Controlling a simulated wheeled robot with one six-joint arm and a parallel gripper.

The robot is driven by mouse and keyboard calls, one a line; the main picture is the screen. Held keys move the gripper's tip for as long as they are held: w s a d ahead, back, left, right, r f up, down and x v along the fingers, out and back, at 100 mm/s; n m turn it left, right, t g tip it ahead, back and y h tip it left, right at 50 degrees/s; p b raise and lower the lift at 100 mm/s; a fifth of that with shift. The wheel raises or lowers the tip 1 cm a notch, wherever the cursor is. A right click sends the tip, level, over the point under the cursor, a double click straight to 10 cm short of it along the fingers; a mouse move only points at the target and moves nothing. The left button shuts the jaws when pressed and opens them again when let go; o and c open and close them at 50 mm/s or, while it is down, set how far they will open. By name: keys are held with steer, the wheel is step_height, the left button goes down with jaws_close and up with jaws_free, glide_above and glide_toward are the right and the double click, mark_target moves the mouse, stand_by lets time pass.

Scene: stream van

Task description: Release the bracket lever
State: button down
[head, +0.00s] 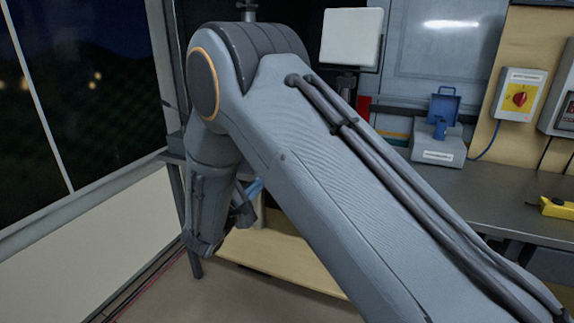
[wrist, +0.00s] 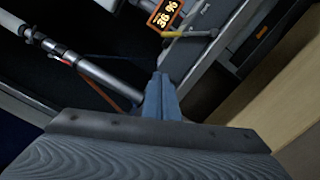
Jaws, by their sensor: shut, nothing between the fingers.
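My gripper (wrist: 161,96) is shut and empty in the wrist view, its two fingers together and pointing up the picture. Just beyond and right of the fingertips is a grey bracket-like rail (wrist: 198,48). A small lever with a yellow end (wrist: 177,33) lies across it, apart from my fingers in the picture. I cannot tell for sure that this is the bracket lever. In the head view my own arm covers the middle, and neither the lever nor the fingertips can be made out clearly.
A silvery pole (wrist: 100,72) crosses left of my fingers, with a thin orange cord beside it. An orange-framed "36 %" display (wrist: 165,13) sits above. A workbench (head: 500,208) on the right bears a grey box with blue parts (head: 438,148) and a yellow tool (head: 556,208).

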steer(key=w+d+r+p, duration=0.2)
steer(key=w+d+p, duration=0.1)
steer(key=w+d, duration=0.4)
steer(key=shift+x, duration=0.9)
